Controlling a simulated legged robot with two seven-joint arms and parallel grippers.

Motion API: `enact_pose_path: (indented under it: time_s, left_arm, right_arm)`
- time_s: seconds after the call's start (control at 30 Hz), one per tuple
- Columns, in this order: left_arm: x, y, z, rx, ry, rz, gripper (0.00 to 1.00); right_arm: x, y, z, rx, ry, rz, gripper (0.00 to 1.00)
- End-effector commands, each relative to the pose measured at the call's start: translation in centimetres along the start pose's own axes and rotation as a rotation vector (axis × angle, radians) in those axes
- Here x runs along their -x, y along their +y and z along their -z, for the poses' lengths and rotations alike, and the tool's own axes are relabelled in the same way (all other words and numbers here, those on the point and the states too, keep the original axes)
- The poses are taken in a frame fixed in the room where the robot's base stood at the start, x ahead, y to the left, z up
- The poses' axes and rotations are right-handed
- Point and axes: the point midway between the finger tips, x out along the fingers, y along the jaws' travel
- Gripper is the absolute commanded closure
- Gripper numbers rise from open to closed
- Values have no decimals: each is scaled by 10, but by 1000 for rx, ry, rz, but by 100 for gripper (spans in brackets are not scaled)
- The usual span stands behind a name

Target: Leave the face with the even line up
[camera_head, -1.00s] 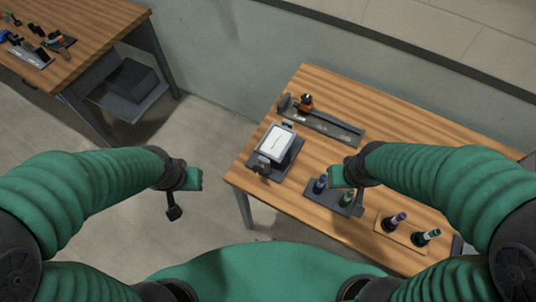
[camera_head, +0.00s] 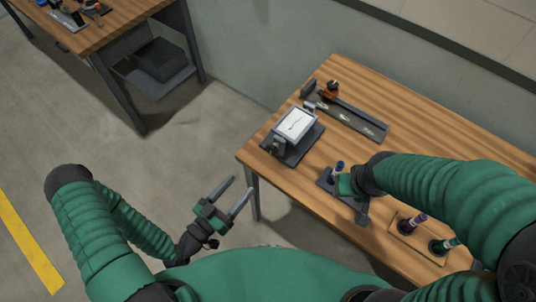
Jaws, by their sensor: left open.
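A block with a white face (camera_head: 295,122) sits on a dark stand (camera_head: 292,146) at the table's left end. A dark line runs across the white face; it is too small to tell whether it is even. My left gripper (camera_head: 238,190) is open and empty over the floor, left of the table's front corner.
A dark rail (camera_head: 350,118) with an orange and black tool (camera_head: 329,91) lies behind the stand. A wooden tray (camera_head: 404,236) holds a purple-topped roller (camera_head: 416,222) and a green-topped roller (camera_head: 443,244). Another workbench (camera_head: 100,38) stands at the upper left.

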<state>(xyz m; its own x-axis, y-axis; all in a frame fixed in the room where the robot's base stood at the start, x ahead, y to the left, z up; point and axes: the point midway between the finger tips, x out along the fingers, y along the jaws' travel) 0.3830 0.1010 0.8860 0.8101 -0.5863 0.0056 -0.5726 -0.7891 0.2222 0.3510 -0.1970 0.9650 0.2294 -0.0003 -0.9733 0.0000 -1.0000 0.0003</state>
Motion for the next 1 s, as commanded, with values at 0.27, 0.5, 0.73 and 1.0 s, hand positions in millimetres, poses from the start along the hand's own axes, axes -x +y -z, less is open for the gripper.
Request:
enact_pose_path:
  time_s: [0.27, 0.5, 0.73, 1.0]
  left_arm:
    - [-69, 2, 2, 0, 0, -3, 39]
    - [-128, 2, 1, 0, -3, -2, 39]
    - [-153, 1, 0, 1, -4, 0, 39]
    - [-154, 1, -1, 1, -5, 0, 42]
  right_arm:
    - [13, 0, 3, 0, 0, 0, 60]
    - [20, 0, 5, 0, 0, 0, 60]
    - [22, 0, 5, 0, 0, 0, 60]
    - [22, 0, 5, 0, 0, 0, 60]
